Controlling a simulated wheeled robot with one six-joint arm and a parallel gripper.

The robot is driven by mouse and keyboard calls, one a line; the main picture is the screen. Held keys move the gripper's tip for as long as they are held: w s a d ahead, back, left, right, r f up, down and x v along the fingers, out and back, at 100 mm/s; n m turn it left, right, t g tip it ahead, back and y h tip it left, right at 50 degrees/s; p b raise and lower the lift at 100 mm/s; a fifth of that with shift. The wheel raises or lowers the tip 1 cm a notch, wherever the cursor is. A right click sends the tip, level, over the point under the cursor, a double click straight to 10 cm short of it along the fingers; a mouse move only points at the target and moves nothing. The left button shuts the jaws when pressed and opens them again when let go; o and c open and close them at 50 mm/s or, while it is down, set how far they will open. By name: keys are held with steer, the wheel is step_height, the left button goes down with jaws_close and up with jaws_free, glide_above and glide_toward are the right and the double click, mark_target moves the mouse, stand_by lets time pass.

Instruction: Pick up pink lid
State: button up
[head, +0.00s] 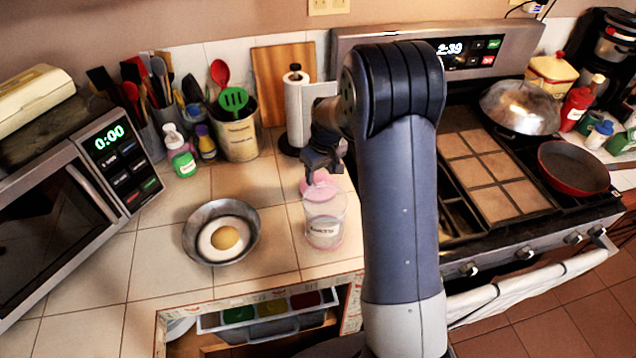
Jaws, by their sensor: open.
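The pink lid (321,187) sits on top of a clear jar (324,232) with a white label and something pinkish in its bottom. The jar stands upright on the tiled counter, left of the stove. My gripper (315,174) is open, pointing down just above the lid. In this view it overlaps the lid's far edge, and I cannot tell whether the fingers touch it. My arm comes up from the front, right of the jar, and hides part of the counter and stove.
A metal bowl (192,240) with an egg-like item stands left of the jar. A paper towel roll (294,110) stands behind my gripper. Utensil holders and bottles line the back wall. The microwave (60,200) is at left, the stove (500,230) at right.

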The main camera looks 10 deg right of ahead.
steer(key=shift+w+a+f+p, duration=0.1)
steer(key=shift+w+f+p, duration=0.1)
steer(key=shift+f, duration=0.5)
steer(key=shift+w+a+f+p, duration=0.1)
steer(key=shift+w+f, duration=0.05)
steer(key=shift+f, duration=0.55)
steer(key=shift+c, duration=0.4)
steer(key=c, duration=1)
steer(key=shift+o, duration=0.2)
